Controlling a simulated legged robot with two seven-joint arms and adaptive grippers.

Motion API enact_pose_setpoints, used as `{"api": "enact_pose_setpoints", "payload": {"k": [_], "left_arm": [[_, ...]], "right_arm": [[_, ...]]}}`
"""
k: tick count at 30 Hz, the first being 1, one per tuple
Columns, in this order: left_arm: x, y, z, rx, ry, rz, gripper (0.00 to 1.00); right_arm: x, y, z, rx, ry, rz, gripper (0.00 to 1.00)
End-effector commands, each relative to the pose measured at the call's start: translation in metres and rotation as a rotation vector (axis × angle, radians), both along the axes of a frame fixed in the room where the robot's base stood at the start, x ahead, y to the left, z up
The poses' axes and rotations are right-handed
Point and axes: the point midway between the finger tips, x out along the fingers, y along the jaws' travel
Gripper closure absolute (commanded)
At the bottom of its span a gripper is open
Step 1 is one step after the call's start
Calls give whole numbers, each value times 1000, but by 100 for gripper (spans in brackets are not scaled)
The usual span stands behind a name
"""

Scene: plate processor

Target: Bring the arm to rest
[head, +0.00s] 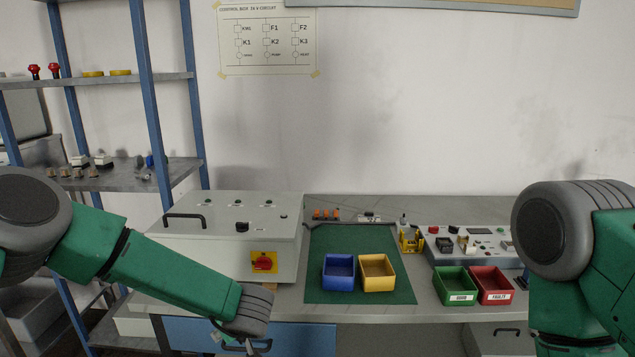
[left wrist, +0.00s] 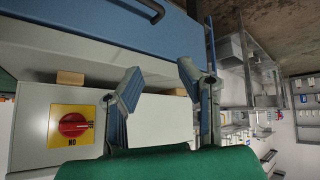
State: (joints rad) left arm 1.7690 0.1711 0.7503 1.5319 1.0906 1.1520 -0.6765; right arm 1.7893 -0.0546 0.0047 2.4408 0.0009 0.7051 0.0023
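My left arm (head: 150,270) comes in from the left and slants down in front of the workbench. My left gripper (head: 247,346) is at the bottom of the head view, below the bench's front edge and partly cut off. In the left wrist view its two fingers (left wrist: 160,82) stand apart with nothing held between them. My right arm (head: 570,250) is raised at the right edge of the head view. Its gripper is out of frame.
A grey control box (head: 225,235) with a red knob (head: 263,262) stands behind my left forearm. A green mat (head: 350,240) holds a blue bin (head: 338,286) and a yellow bin (head: 377,287). Green (head: 455,298) and red (head: 492,298) bins sit near my right arm. Shelves (head: 110,80) stand left.

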Motion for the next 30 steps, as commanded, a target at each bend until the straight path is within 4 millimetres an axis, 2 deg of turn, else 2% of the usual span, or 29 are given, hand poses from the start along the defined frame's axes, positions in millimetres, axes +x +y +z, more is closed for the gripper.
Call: {"api": "enact_pose_setpoints", "payload": {"k": [1,3,5,8,9,12,15,18,21,23,30], "left_arm": [[-29,-6,-35,40,6,-139,68],[-69,-9,-71,57,25,-306,68],[-106,-6,-97,56,67,-427,68],[-174,5,-131,33,173,-594,68],[-202,12,-141,20,224,-649,68],[-270,34,-157,-18,364,-753,68],[-329,56,-160,-56,495,-814,68],[-372,73,-156,-87,598,-844,68],[-397,83,-152,-107,661,-857,68],[-405,86,-150,-112,682,-859,68],[-409,87,-149,-117,691,-860,68]], "right_arm": [[0,0,-8,0,0,0,60],[0,0,-13,0,0,0,60],[0,0,-17,0,0,0,60],[0,0,-22,0,0,0,60],[0,0,-25,0,0,0,60],[0,0,-29,0,0,0,60],[0,0,-33,0,0,0,60],[0,0,-36,0,0,0,60],[0,0,-37,0,0,0,60],[0,0,-37,0,0,0,60],[0,0,-37,0,0,0,60]]}}
